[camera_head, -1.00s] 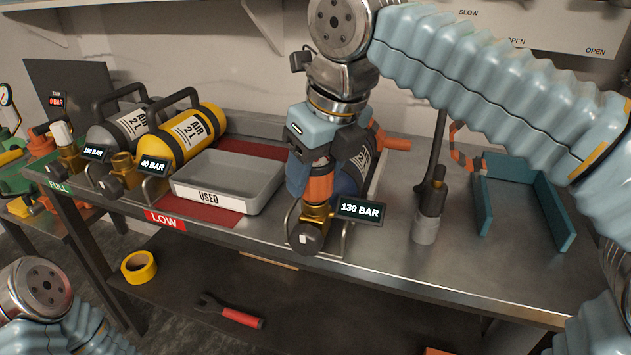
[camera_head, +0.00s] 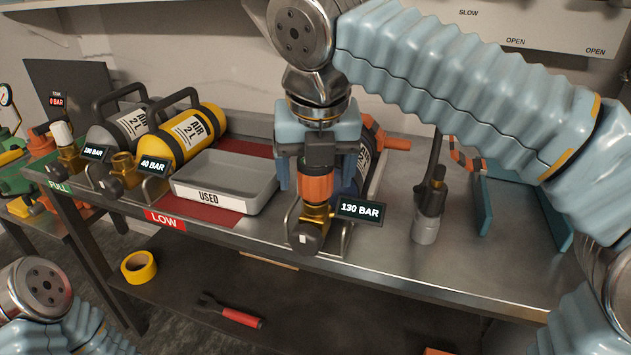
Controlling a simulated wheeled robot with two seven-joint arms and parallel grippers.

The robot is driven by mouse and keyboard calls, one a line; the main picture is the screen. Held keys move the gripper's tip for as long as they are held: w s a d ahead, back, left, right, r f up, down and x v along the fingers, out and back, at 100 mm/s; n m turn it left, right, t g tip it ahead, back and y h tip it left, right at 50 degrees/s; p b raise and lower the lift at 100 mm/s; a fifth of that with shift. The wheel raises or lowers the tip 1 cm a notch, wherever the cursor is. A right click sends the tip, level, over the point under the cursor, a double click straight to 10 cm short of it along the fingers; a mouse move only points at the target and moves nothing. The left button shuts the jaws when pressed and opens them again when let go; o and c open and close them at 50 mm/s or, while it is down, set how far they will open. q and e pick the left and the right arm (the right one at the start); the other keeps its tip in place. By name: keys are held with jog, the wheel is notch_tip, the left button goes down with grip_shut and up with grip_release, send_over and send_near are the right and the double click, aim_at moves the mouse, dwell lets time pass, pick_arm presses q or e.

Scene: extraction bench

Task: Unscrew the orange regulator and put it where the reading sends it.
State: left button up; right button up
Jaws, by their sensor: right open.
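A display (camera_head: 360,210) beside the valve reads 130 BAR. My right gripper (camera_head: 316,184) points down over the regulator, open, with one finger at each side of it. I cannot tell whether the fingers touch it. The bench has a FULL label (camera_head: 59,187) at far left and a red LOW label (camera_head: 165,220) near a red mat (camera_head: 200,212). My left gripper is out of view.
A grey USED tray (camera_head: 262,196) sits left of the regulator. A yellow cylinder (camera_head: 188,138) reading 40 BAR and a grey cylinder (camera_head: 118,132) stand farther left. A grey-tipped tool (camera_head: 428,222) and a teal holder (camera_head: 553,212) are right. Bare bench lies between them.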

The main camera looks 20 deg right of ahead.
jog(key=m+h, duration=0.1)
jog(key=m, duration=0.2)
jog(key=m+g, duration=0.1)
jog(key=m, duration=0.3)
jog(key=shift+h, duration=0.4)
jog(key=m, duration=0.3)
jog(key=m+g+h, duration=0.1)
jog(key=m, duration=0.2)
jog(key=shift+m+g, duration=0.3)
jog(key=c, duration=1.1)
jog(key=n, duration=0.3)
jog(key=n+t+y, duration=0.1)
jog(key=n, duration=0.2)
jog(key=shift+n+t, duration=0.3)
jog(key=shift+c, duration=0.3)
jog(key=n+y, duration=0.1)
jog(key=n, duration=0.3)
jog(key=shift+t, duration=0.3)
jog(key=shift+o, duration=0.2)
jog(key=n+y, duration=0.1)
jog(key=n, duration=0.2)
jog(key=o, duration=1.1)
jog(key=shift+n, duration=0.4)
